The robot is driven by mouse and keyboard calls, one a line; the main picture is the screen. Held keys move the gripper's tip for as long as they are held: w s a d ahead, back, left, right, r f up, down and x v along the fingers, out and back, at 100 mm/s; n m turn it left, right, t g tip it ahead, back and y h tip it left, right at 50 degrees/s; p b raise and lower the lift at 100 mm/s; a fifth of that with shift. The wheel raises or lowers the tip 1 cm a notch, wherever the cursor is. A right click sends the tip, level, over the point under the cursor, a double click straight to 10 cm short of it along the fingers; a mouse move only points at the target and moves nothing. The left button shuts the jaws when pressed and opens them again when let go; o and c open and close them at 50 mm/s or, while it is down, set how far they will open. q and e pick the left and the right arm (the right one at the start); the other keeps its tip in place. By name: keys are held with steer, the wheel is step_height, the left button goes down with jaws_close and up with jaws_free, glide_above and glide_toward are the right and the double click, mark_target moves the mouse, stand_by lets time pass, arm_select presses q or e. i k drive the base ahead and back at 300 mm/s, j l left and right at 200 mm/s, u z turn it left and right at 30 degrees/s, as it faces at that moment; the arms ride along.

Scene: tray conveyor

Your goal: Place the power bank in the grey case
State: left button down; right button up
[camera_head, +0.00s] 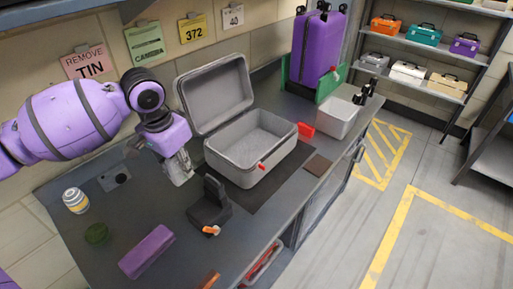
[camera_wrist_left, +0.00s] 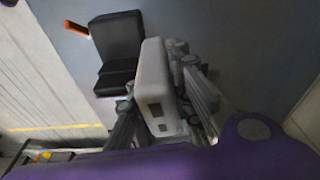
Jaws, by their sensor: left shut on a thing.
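The grey case stands open on a dark mat, with its lid raised at the back; its front wall (camera_head: 240,176) faces me. The part of its inside that I can see looks empty. My left gripper (camera_head: 177,160) is just left of the case, above the table. It is shut on a pale grey power bank (camera_head: 180,174), which hangs down below the fingers. In the left wrist view the power bank (camera_wrist_left: 152,85) sits between the fingers (camera_wrist_left: 160,115), with port openings on its end. My right gripper is not in view.
A purple block (camera_head: 147,251), a green disc (camera_head: 97,233) and a can (camera_head: 76,201) lie leftward.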

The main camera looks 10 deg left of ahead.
mark_target(242, 162)
steer(key=i+l+u, duration=0.1)
steer(key=i+l, duration=0.15)
steer(key=i+l+u, duration=0.15)
steer(key=l, duration=0.35)
steer(key=i+l+u, duration=0.1)
steer(key=i+l, duration=0.2)
steer(key=l, duration=0.1)
